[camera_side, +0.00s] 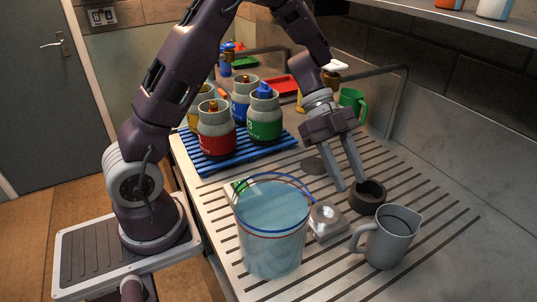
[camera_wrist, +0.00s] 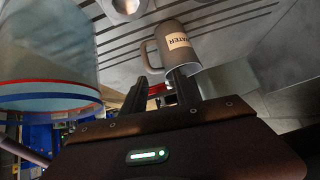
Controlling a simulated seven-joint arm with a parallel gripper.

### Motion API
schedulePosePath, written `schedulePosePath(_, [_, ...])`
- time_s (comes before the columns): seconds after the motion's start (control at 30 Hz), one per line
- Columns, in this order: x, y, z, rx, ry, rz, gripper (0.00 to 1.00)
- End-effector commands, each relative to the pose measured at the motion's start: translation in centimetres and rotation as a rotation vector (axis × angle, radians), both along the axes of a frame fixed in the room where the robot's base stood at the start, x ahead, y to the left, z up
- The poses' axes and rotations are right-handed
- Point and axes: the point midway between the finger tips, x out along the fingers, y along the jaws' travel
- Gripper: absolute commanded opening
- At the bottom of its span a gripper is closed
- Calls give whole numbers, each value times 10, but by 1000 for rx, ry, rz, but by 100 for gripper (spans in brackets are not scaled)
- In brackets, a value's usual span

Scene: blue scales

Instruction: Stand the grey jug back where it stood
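The grey jug (camera_side: 392,238) stands upright on the slatted worktop at the front right, its handle towards the left. In the wrist view a grey jug with a "WATER" label (camera_wrist: 178,44) shows just beyond the fingertips. My gripper (camera_side: 350,186) is open and empty, pointing down behind the jug and apart from it. Its fingertips are close to a dark round pot (camera_side: 368,197), and I cannot tell whether they touch it. The two separated fingers also show in the wrist view (camera_wrist: 161,80).
A large clear container (camera_side: 270,235) with blue and red rim bands stands left of a small scale (camera_side: 326,222). Several jars stand on a blue rack (camera_side: 207,168) behind. A green mug (camera_side: 353,101) and red tray (camera_side: 281,86) are farther back. The right-hand slats are clear.

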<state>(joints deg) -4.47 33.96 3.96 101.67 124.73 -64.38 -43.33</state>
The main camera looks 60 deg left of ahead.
Motion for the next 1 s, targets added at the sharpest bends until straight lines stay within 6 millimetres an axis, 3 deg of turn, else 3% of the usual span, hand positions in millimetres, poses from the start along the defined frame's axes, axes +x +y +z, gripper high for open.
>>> schedulePosePath(0.07, [35, -9, 40, -10, -195, 167, 35])
schedulePosePath(0.1, [58, -7, 72, -9, -323, 311, 35])
schedulePosePath(0.17, [79, 11, 125, 6, -493, 568, 35])
schedulePosePath(0.2, [81, 31, 157, 26, -567, 754, 35])
schedulePosePath(0.23, [74, 49, 177, 43, -596, 897, 35])
schedulePosePath(0.27, [60, 68, 192, 64, -603, 1040, 35])
schedulePosePath(0.3, [31, 91, 202, 93, -569, 1220, 35])
schedulePosePath(0.37, [-27, 113, 197, 134, -435, 1446, 35])
schedulePosePath(0.4, [-69, 115, 184, 154, -306, 1550, 35])
schedulePosePath(0.5, [-156, 92, 148, 179, 11, 1644, 35])
schedulePosePath(0.6, [-205, 65, 127, 181, 212, 1630, 35])
schedulePosePath(0.73, [-228, 50, 120, 180, 307, 1606, 35])
schedulePosePath(1.0, [-228, 50, 120, 179, 310, 1608, 35])
